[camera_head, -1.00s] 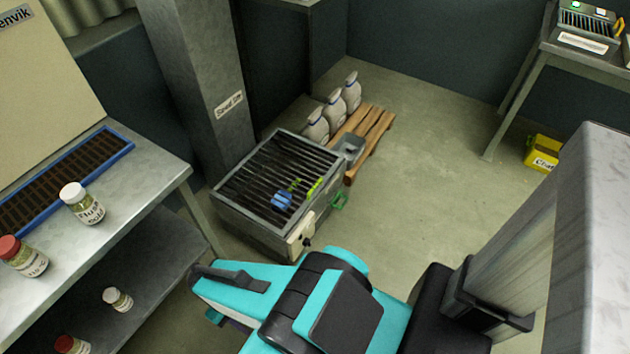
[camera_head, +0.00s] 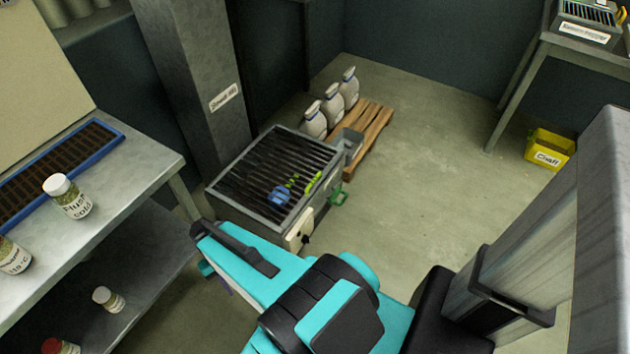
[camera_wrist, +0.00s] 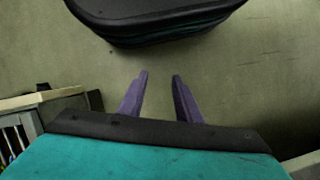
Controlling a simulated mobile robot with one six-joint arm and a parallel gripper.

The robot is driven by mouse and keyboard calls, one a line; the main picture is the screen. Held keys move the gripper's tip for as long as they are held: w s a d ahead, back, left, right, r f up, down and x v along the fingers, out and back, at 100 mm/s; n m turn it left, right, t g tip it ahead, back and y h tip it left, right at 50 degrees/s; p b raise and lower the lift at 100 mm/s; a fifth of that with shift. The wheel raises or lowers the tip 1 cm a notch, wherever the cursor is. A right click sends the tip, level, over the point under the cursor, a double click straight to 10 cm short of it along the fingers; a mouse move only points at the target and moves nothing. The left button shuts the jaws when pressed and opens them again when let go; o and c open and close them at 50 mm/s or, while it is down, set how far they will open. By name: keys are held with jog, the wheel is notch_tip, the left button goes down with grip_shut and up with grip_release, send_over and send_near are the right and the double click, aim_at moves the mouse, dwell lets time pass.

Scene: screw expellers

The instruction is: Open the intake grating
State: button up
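The intake grating (camera_head: 266,168) is a panel of dark parallel bars in a grey frame on top of a low grey box (camera_head: 246,217) on the floor. It looks flat and closed. Blue and green bits (camera_head: 280,195) show at the bars. A green handle-like part (camera_head: 339,196) is on the box's right side, and a pale block with a black knob (camera_head: 299,233) is at its front corner. Part of the barred frame shows at the wrist view's left edge (camera_wrist: 22,128). My gripper (camera_wrist: 160,75) has two purple fingers apart, with nothing between them, over bare floor.
A workbench (camera_head: 135,165) with jars stands at the left. A labelled column (camera_head: 190,90) rises behind the box. A yellow Chaff bin (camera_head: 549,148) is at the right. The middle floor is clear.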

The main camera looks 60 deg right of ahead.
jog(key=w+d+r+m+t+b, duration=0.1)
jog(key=w+d+m+b, duration=0.1)
jog(key=d, duration=0.7)
jog(key=w+d+r+m+t+b, duration=0.1)
jog(key=w+d+r+m+b, duration=0.1)
jog(key=d, duration=0.7)
jog(key=w+d+r+m+t+b, duration=0.1)
jog(key=w+d+m+b, duration=0.3)
jog(key=d, duration=0.5)
jog(key=shift+d+r+t+b, duration=0.4)
jog(key=shift+r+b, duration=0.1)
jog(key=shift+b, duration=0.35)
jog(key=s+d+r+m+t+b, duration=0.1)
jog(key=s+d+r+m+b, duration=0.1)
jog(key=d, duration=0.4)
jog(key=s+d+r+m+b, duration=0.1)
jog(key=d+r+b, duration=0.1)
jog(key=d, duration=0.4)
notch_tip(320, 180, up, 7)
jog(key=m+t+h+b, duration=0.1)
jog(key=m+b, duration=0.2)
jog(key=b, duration=0.1)
send_over(314, 180)
jog(key=s, duration=0.3)
jog(key=shift+f, duration=0.15)
